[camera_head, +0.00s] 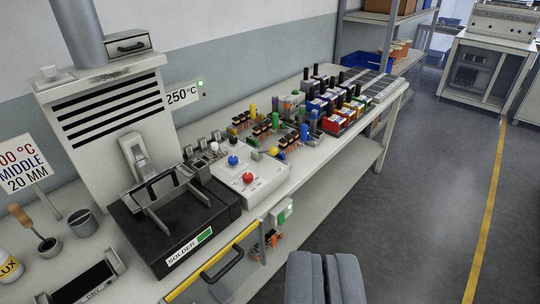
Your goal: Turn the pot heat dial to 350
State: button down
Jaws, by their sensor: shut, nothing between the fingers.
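The black solder pot (178,225) stands on the bench at the left, with a "SOLDER" label and green patch on its front. A white control box (262,187) right of it carries a blue knob (233,161), a red knob (248,178) and a yellow knob (273,152). I cannot tell which is the pot heat dial; no dial scale is readable. My gripper (326,280) is shut and empty at the bottom, in front of the bench, apart from the box.
A yellow rail with a black handle (222,265) runs along the bench front. Several coloured connector parts (335,105) fill the bench beyond the box. A partly cut-off sign (24,168) reads "00 °C MIDDLE 20 MM". The floor (415,210) at right is clear.

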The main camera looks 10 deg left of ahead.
aim_at(248, 177)
jog(key=z, duration=0.35)
jog(key=i, duration=1.35)
jog(key=u, duration=0.45)
